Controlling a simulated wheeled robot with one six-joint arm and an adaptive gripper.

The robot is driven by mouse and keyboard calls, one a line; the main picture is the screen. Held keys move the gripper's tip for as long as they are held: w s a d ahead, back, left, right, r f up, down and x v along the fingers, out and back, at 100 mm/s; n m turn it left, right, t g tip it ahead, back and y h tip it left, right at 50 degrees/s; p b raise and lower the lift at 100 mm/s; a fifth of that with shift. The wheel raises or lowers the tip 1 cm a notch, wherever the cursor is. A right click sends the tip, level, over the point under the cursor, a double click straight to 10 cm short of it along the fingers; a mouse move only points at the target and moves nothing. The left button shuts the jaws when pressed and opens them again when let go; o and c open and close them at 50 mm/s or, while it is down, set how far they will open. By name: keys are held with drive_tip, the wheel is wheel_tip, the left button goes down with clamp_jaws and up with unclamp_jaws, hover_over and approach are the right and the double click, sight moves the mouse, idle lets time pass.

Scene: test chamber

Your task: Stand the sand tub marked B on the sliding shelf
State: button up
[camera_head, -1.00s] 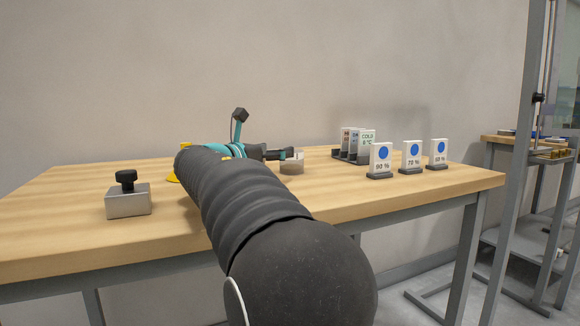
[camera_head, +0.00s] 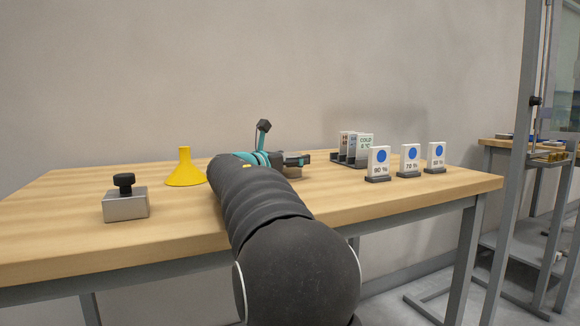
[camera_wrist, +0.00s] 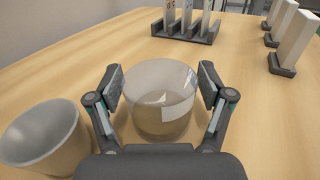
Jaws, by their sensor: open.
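A clear round tub (camera_wrist: 150,112) with a layer of sand in its lower part stands upright on the wooden table. It has a pale label on its right side; I cannot read a letter on it. My gripper (camera_wrist: 161,85) is open, with one finger on each side of this tub; I cannot tell whether they touch it. In the head view my gripper (camera_head: 297,160) is low over the table and hides most of the tub. I cannot pick out the sliding shelf with certainty.
A grey cup-like container (camera_wrist: 42,138) stands close left of my gripper. Beyond are a dark rack of cards (camera_head: 350,158) and blue-dotted percentage cards (camera_head: 379,162). A yellow funnel (camera_head: 185,170) and a metal block with a black knob (camera_head: 125,204) stand left. A grey frame (camera_head: 512,180) rises at right.

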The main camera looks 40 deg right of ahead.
drive_tip(key=c, duration=1.1)
drive_tip(key=shift+c, duration=0.4)
drive_tip(key=shift+r, duration=0.15)
